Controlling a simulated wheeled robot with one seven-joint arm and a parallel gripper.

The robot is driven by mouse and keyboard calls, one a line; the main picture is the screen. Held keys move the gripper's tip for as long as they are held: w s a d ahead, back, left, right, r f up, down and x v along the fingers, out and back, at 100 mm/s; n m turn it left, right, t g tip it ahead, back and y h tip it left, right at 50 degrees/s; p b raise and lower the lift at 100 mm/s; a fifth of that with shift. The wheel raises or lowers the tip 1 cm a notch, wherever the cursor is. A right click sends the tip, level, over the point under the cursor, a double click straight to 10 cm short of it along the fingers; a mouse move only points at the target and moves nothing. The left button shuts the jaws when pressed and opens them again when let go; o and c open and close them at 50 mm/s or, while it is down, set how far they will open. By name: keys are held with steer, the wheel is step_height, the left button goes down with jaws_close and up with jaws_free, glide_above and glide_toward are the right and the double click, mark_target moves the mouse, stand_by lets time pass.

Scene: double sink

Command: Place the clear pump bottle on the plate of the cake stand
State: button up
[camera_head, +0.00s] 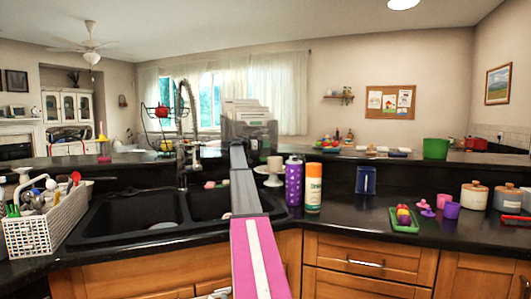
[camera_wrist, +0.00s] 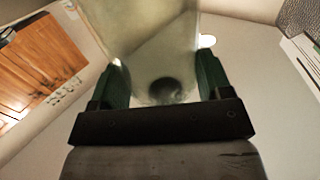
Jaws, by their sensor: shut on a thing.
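The clear pump bottle (camera_wrist: 150,35) fills the top middle of the wrist view, between the two green-padded fingers of my gripper (camera_wrist: 161,75). My gripper is shut on it. The bottle looks pale and see-through, with a dark round spot low on it. Its pump does not show clearly. A small white cake stand (camera_head: 266,169) is on the counter in the head view, just right of my arm. A cream cylinder (camera_head: 275,164) appears to stand on its plate. My arm reaches away toward the raised ledge, and I cannot make out my gripper or the bottle in the head view.
A purple bottle (camera_head: 293,182) and an orange-topped spray can (camera_head: 313,187) stand close right of the cake stand. A holder with white papers (camera_head: 246,112) is on the ledge behind my arm. The black double sink (camera_head: 125,215) and a white utensil basket (camera_head: 45,228) are left.

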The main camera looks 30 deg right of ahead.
mark_target(265, 151)
steer(key=shift+d+f, duration=0.3)
steer(key=shift+d, duration=0.15)
steer(key=shift+f, duration=1.95)
steer(key=o, duration=1.1)
steer(key=a, duration=1.2)
steer(key=shift+w, duration=0.4)
